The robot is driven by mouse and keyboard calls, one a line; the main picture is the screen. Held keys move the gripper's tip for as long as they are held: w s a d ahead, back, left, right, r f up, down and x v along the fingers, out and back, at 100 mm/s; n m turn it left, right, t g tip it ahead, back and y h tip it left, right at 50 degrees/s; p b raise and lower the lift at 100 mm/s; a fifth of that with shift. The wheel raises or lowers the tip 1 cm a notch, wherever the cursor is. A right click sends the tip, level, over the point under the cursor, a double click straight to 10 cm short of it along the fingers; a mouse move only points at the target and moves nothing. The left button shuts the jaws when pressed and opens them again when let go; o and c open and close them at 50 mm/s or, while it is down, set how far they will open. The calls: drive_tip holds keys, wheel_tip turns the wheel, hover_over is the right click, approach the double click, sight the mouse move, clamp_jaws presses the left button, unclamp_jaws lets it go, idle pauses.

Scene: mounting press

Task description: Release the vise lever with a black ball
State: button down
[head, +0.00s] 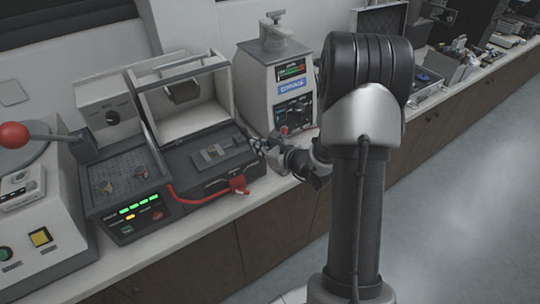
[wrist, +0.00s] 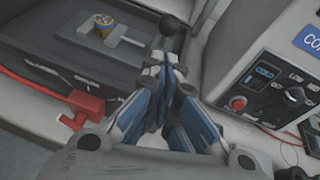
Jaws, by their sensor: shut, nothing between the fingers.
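The black ball (wrist: 176,22) of the vise lever shows in the wrist view, just beyond my fingertips. My gripper (wrist: 172,62) is shut and empty, its blue and grey fingers together. I cannot tell whether the fingertips touch the ball or its lever. The grey vise (wrist: 128,45) lies on the dark machine bed to the left of my fingers, with a small yellow-rimmed round piece (wrist: 103,22) at its far end. In the head view my gripper (head: 262,146) is at the right edge of that bed, right of the vise (head: 222,154); the ball cannot be made out there.
A red handle (head: 238,186) sticks out at the machine's front; it also shows in the wrist view (wrist: 88,108). The machine's lid (head: 182,98) stands open behind the bed. A beige press with knobs (head: 285,90) stands close on the right.

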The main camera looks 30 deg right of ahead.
sight(242, 134)
drive_tip(key=shift+w+a+r, duration=0.15)
drive_tip(key=shift+w+r, duration=0.05)
drive_tip(key=shift+w, duration=0.25)
drive_tip(key=shift+w+a+r, duration=0.1)
drive_tip(key=shift+w+r, duration=0.1)
drive_tip(key=shift+w, duration=0.2)
drive_tip(key=shift+w+r+p, duration=0.1)
drive_tip(key=shift+r+p, duration=0.25)
drive_tip(key=shift+p, duration=0.25)
drive_tip(key=shift+g, duration=0.3)
